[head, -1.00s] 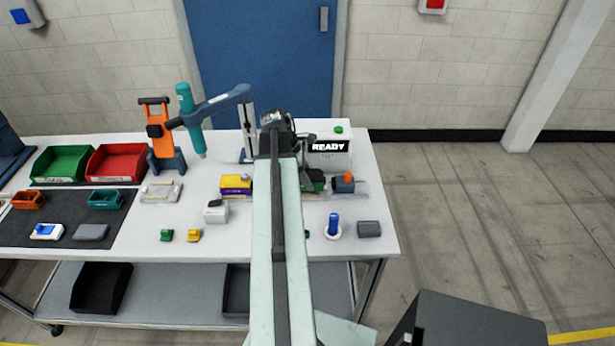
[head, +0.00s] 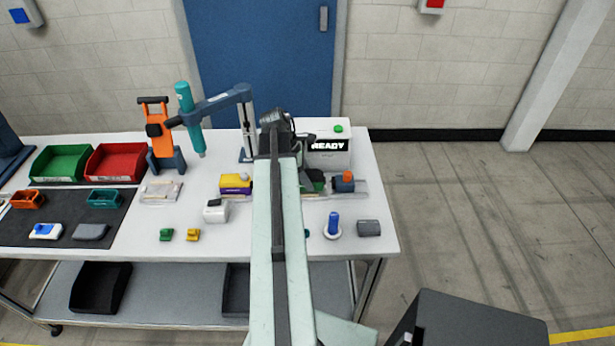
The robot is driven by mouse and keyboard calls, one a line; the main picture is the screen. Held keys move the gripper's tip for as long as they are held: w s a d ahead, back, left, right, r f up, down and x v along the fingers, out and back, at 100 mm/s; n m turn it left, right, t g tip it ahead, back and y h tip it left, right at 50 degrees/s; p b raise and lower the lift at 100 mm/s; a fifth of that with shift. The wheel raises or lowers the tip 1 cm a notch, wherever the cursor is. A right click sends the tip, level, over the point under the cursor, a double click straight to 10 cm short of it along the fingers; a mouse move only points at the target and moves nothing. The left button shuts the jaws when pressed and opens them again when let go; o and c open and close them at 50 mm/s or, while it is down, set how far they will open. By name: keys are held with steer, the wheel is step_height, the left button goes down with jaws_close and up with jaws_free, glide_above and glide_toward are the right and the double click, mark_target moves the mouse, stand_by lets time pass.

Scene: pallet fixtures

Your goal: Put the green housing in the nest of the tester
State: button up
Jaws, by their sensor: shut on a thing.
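The tester (head: 329,158) is a white box with a green button and a dark display reading READY, at the back right of the bench. A green part (head: 318,184) shows just right of my arm, in front of the tester, partly covered by a dark grey piece. I cannot tell whether it is the green housing. The nest cannot be made out. My arm reaches forward over the bench to a dark wrist in front of the tester. My gripper's fingers and anything in them are hidden behind the arm.
An orange and blue block (head: 345,182) and a yellow and purple block (head: 236,185) flank my arm. A teal tool (head: 190,118) hangs from a stand at the left.

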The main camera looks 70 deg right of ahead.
steer(key=shift+f+b, duration=0.55)
steer(key=shift+f, duration=0.05)
steer(key=o, duration=1.5)
steer(key=shift+o, duration=0.2)
steer(key=p+v, duration=0.7)
steer(key=v, duration=0.1)
steer(key=shift+s+r, duration=0.1)
